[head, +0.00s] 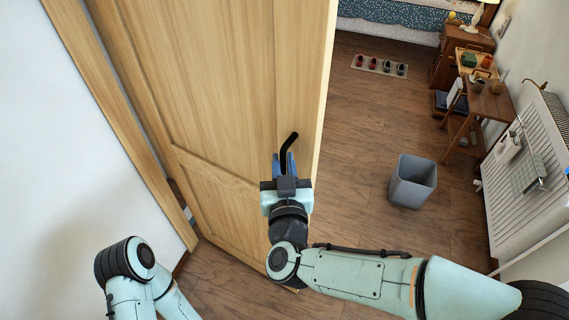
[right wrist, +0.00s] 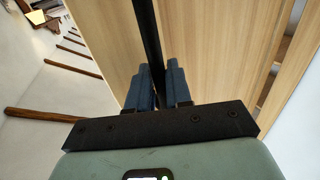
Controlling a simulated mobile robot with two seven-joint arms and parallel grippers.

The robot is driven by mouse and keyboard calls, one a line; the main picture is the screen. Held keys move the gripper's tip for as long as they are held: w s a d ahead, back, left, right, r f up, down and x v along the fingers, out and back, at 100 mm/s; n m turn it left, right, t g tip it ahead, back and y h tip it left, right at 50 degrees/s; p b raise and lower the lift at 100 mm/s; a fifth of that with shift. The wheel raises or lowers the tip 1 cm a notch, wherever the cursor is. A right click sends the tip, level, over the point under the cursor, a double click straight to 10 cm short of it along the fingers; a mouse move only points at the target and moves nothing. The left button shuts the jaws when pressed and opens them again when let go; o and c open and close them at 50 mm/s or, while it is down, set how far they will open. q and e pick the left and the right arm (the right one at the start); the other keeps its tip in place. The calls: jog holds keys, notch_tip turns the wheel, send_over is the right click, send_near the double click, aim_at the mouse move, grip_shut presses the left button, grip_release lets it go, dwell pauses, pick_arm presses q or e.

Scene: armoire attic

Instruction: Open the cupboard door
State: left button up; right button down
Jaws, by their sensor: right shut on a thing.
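The cupboard door (head: 225,90) is a tall light-wood panel in the left half of the head view. It stands partly open, with a gap beside the frame (head: 115,110) at its left. A black handle (head: 289,142) projects from the door near its free right edge. My right gripper (head: 284,165) is shut on the handle, its blue fingers on either side of it. The right wrist view shows the black handle (right wrist: 149,40) between the two fingers (right wrist: 158,88). My left arm shows at the bottom left of the head view, but its gripper is out of view.
A grey bin (head: 412,182) stands on the wooden floor right of the door. A white radiator (head: 535,165) and a desk (head: 488,102) are along the right wall. Shoes on a mat (head: 379,67) lie near the bed. Floor between door and bin is clear.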

jog(key=c, duration=1.2)
grip_release()
jog(key=shift+a, duration=0.2)
jog(key=shift+s+d, duration=0.1)
jog(key=s, duration=0.8)
jog(key=s+d, duration=0.1)
jog(key=s, duration=0.4)
